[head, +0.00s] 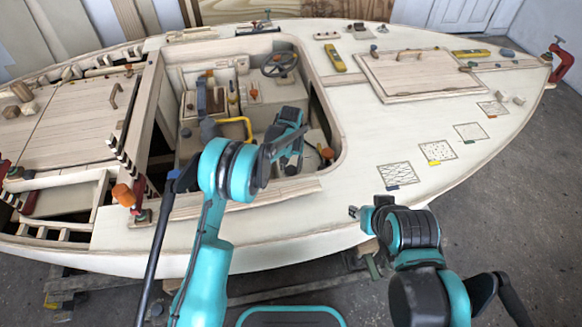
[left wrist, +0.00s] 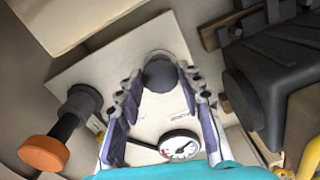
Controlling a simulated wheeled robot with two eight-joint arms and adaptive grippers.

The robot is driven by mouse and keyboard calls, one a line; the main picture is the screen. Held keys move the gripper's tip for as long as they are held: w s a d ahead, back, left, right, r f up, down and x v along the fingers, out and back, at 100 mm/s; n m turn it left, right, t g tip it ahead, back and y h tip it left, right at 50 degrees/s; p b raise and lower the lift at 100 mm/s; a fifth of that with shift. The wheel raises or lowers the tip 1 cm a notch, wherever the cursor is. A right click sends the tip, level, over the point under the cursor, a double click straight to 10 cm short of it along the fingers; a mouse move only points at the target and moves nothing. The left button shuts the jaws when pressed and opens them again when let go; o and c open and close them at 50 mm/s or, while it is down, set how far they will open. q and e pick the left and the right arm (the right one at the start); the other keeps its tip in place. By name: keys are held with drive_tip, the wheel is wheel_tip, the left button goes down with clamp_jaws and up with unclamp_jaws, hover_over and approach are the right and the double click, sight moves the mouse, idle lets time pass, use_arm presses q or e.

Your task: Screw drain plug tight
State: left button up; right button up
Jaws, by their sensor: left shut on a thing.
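The drain plug (left wrist: 160,72) shows in the left wrist view as a dark grey round knob, in front of a pale panel (left wrist: 75,77). My left gripper (left wrist: 160,76) has its two fingertips on either side of this knob and is shut on it. The fingers and knob hide the thread and whatever lies behind it. In the head view my left gripper (head: 290,166) reaches down into the open cockpit, and the plug cannot be made out there. My right gripper (head: 361,211) is over the near edge of the hull, away from the plug; its jaw opening is too small to judge.
In the left wrist view, an orange-ended handle (left wrist: 44,154) stands at the left, a round gauge (left wrist: 180,145) lies below the plug, and a dark block (left wrist: 265,85) is close at the right. A yellow bracket (head: 235,124) and steering wheel (head: 280,64) are in the cockpit.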

sight(291, 170)
use_arm(q)
drive_tip(key=o, duration=1.2)
drive_tip(key=shift+c, duration=0.2)
wheel_tip(291, 170, up, 12)
drive_tip(key=s+a+r+t, duration=0.3)
drive_tip(key=s+a+r, duration=0.8)
drive_tip(key=s+r, duration=0.35)
drive_tip(key=s+a+f+t, duration=0.1)
drive_tip(key=s+a+t, duration=0.1)
drive_tip(key=s, duration=0.6)
drive_tip(key=s+a+f+t, duration=0.1)
drive_tip(key=s+a, duration=0.3)
drive_tip(key=s, duration=0.5)
drive_tip(key=shift+a+f+n+t, duration=0.3)
drive_tip(key=shift+a+t, duration=0.1)
drive_tip(key=shift+t, duration=0.2)
